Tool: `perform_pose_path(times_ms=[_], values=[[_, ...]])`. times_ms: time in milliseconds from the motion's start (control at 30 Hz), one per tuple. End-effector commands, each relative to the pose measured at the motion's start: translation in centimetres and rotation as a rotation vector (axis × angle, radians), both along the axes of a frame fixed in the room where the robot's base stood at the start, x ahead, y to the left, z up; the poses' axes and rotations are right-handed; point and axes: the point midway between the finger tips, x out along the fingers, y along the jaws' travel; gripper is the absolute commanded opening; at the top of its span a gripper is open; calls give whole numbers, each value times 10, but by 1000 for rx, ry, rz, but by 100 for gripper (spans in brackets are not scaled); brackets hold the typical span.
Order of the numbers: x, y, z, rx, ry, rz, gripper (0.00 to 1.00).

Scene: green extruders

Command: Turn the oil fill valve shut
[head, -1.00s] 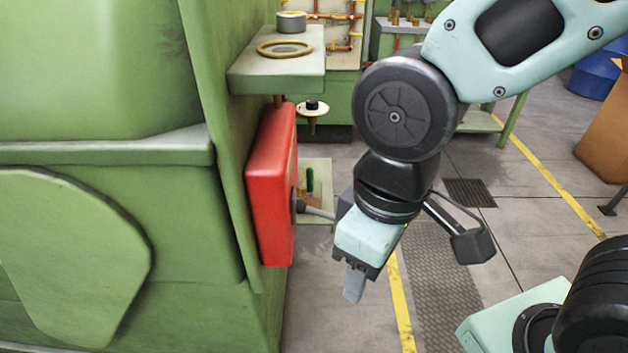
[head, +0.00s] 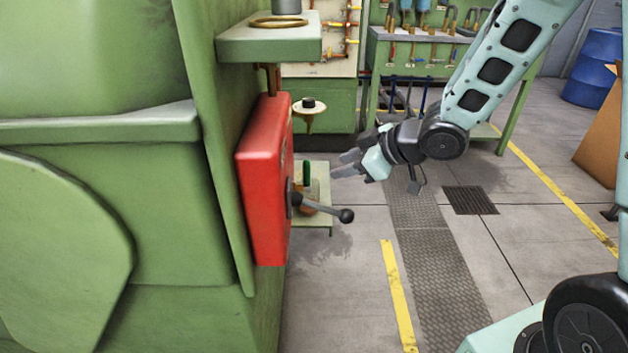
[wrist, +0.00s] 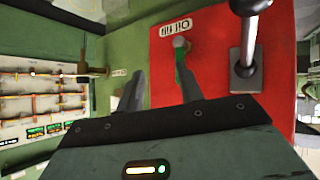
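The red box (head: 266,185) on the green machine's side also fills the right of the wrist view (wrist: 275,110). A small green handle with a grey end (wrist: 180,52) shows against it, below a partly legible, upside-down label that seems to include "OIL". I take this handle for the oil fill valve. A green upright piece (head: 307,172) near the box in the head view may be the same handle; I cannot tell. My gripper (head: 345,165) is open and empty, right of the box, fingers pointing left. In the wrist view, its right finger partly overlaps the handle's lower end; contact is unclear.
A dark lever with a ball end (head: 325,209) sticks out from the red box, nearer the head camera than my gripper; its shaft shows in the wrist view (wrist: 248,50). A green shelf (head: 270,45) juts out above.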

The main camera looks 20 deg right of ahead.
Motion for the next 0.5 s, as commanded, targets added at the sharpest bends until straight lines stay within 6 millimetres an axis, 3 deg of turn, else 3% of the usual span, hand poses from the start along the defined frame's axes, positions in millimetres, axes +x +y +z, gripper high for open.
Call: perform_pose_path(times_ms=[33,167,333,500], values=[[4,-16,-16,62,-33,22,37],[-3,-42,-26,249,-129,126,37],[-31,-73,-26,479,-213,229,37],[-52,-90,-21,607,-253,283,37]])
